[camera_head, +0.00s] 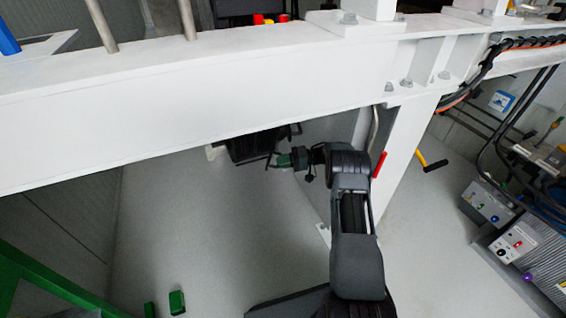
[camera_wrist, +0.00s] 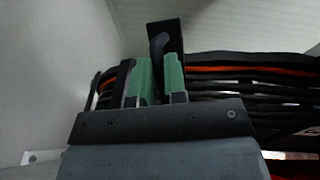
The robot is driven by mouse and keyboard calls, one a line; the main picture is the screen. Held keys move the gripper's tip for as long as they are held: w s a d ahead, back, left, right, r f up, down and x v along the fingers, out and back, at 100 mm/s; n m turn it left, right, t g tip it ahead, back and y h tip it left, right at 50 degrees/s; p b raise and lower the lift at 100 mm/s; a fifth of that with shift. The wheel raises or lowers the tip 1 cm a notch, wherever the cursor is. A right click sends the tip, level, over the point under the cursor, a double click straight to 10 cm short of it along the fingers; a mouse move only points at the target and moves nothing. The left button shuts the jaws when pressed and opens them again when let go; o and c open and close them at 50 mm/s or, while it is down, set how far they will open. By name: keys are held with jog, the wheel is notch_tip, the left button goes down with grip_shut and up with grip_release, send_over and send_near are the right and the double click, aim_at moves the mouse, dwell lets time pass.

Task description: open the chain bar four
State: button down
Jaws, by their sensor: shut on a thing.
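My gripper (camera_head: 284,160) is below the white beam in the head view, reaching to the left beside the white post. In the wrist view, the green fingers of my gripper (camera_wrist: 159,75) are close together around a small dark bar (camera_wrist: 159,44). It looks like a chain bar, but I see no number on it. A black plate (camera_wrist: 169,27) stands right behind it. The fingers hide the bar's lower part. In the head view the bar is too small to make out.
Black and orange cables (camera_wrist: 245,75) run right of the fingers in the wrist view. The white beam (camera_head: 150,105) passes above my arm, and a white post (camera_head: 400,155) stands close on its right. A red handle (camera_head: 379,164) is near my wrist.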

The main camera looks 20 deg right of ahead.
jog(key=shift+d+r, duration=0.1)
jog(key=c, duration=1.4)
grip_release()
jog(key=shift+d, duration=0.1)
jog(key=shift+o, duration=1.2)
jog(key=shift+a, duration=0.2)
